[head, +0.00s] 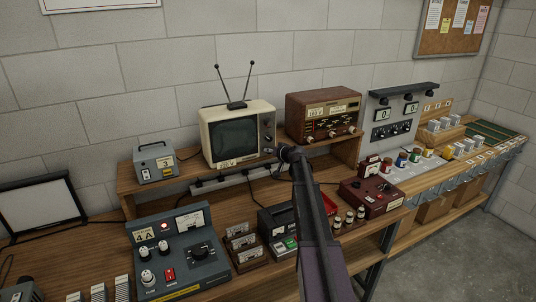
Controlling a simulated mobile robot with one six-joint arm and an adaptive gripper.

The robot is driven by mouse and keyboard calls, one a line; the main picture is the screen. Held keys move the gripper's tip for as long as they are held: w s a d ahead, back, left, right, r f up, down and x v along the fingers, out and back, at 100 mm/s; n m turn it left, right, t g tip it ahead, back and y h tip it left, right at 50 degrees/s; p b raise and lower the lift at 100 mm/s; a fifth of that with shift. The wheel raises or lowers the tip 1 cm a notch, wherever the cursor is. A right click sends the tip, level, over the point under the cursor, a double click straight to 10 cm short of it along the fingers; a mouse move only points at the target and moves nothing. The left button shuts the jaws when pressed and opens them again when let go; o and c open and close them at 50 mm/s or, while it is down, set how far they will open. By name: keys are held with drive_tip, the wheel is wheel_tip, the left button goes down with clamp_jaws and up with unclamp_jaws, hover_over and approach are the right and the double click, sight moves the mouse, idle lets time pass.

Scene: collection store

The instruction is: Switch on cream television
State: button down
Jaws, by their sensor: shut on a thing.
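The cream television (209,137) stands on the raised wooden shelf, with a V-shaped antenna on top and dark control knobs down the right side of its front. Its screen (235,138) is dark grey-green and shows no picture. My arm reaches up from the bottom of the head view. My gripper (270,151) is at the lower right corner of the television's front, shut on a control knob there. The gripper is small in this view and partly hides the knob, so its exact hold is hard to see.
A brown radio (322,115) stands right of the television, and a small grey box (155,162) stands left. Below on the bench are a blue-grey power unit (175,255), a dark red meter box (371,198) and small bottles. Coloured jars and white boxes fill the right bench.

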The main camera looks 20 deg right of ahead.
drive_tip(key=m+y+b, duration=0.1)
drive_tip(key=m, duration=0.2)
drive_tip(key=m+t+y+b, duration=0.1)
drive_tip(key=m+b, duration=0.1)
drive_tip(key=m, duration=0.1)
drive_tip(key=m+t+y+b, duration=0.1)
drive_tip(key=m+y+b, duration=0.1)
drive_tip(key=shift+w+d+f+m, duration=0.15)
drive_tip(key=shift+d+m, duration=0.1)
drive_tip(key=shift+m, duration=0.15)
idle(0.3)
drive_tip(key=shift+c, duration=1.9)
unclamp_jaws()
